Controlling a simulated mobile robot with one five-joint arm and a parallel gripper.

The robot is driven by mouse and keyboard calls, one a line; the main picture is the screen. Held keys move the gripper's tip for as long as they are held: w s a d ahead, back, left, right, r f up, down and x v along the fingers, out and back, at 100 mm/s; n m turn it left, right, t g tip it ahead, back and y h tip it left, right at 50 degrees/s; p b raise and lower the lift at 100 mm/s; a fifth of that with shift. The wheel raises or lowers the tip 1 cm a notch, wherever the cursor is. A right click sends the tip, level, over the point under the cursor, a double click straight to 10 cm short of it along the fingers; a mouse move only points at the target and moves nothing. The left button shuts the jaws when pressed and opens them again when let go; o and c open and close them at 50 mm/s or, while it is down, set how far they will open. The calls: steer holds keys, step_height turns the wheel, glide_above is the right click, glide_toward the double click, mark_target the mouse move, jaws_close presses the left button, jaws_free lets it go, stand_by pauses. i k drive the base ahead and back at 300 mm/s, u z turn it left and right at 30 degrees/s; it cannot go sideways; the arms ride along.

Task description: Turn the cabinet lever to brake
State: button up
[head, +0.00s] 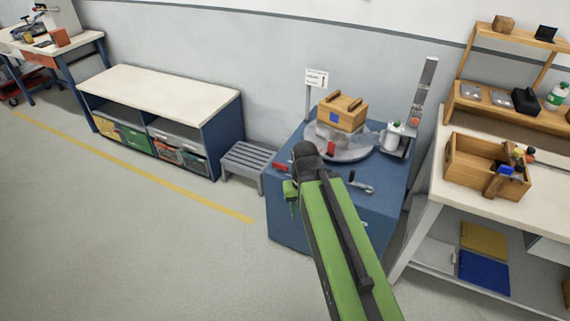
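The blue cabinet (290,225) stands against the wall, right of the middle in the head view. A small red handle (281,167) lies at its top left edge; it looks like the lever, but its setting is too small to read. A grey crank-like handle (362,184) sits at the top front right. My green arm reaches up from the bottom over the cabinet front. My gripper (291,191) is at the cabinet's left side, just below the red handle. I cannot tell whether they touch, and the finger opening is unclear.
A round turntable (352,153) on the cabinet carries a wooden box (342,112). A small sign (316,78) and a grey post (424,88) rise behind. A slatted stool (245,162) is close on the left, a workbench (430,195) on the right. The floor in front is clear.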

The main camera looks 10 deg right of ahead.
mark_target(277, 166)
steer(key=u, duration=0.05)
steer(key=i, duration=1)
steer(key=z, duration=0.05)
